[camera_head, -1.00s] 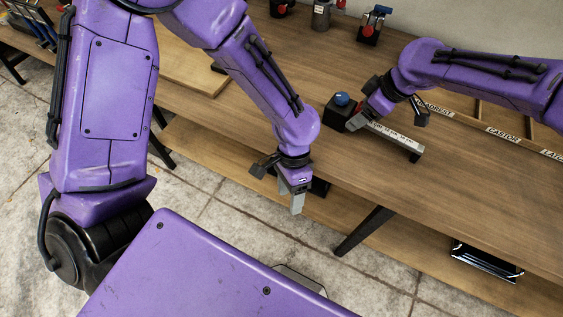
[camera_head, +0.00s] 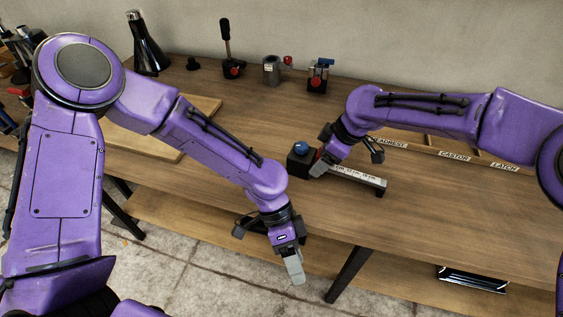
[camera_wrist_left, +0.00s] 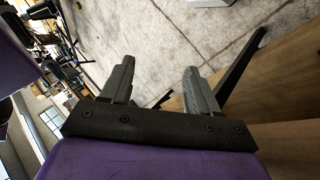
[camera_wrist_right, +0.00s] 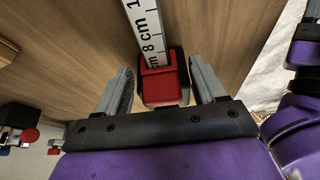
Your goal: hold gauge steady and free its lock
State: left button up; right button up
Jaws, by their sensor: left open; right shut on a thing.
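The gauge lies on the wooden bench: a black block (camera_head: 300,166) with a blue knob (camera_head: 301,147) on top and a pale ruled bar (camera_head: 358,180) reaching to the right. My right gripper (camera_head: 321,166) is shut on the gauge beside the block. In the right wrist view, a red-topped part (camera_wrist_right: 160,85) and the centimetre scale (camera_wrist_right: 145,28) sit between the right fingers (camera_wrist_right: 163,82). My left gripper (camera_head: 293,270) is open and empty, pointing down at the bench's front edge. The left wrist view shows its fingers (camera_wrist_left: 158,72) apart, with floor beyond.
A lever fixture (camera_head: 232,68), a grey cylinder (camera_head: 271,72) and a blue-topped clamp (camera_head: 318,76) stand along the wall. A wooden board (camera_head: 190,135) lies behind my left arm. A bench leg (camera_head: 350,272) is right of the left gripper.

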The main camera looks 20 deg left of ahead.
pick_arm(q)
jog(key=w+d+r+m+h, duration=0.1)
jog(key=w+r+m+h, duration=0.3)
jog(key=w+r+m, duration=0.6)
jog(key=n+t+h, duration=0.3)
jog(key=n+t, duration=0.3)
send_near(299, 144)
jog(key=x, duration=0.9)
jog(key=c, duration=1)
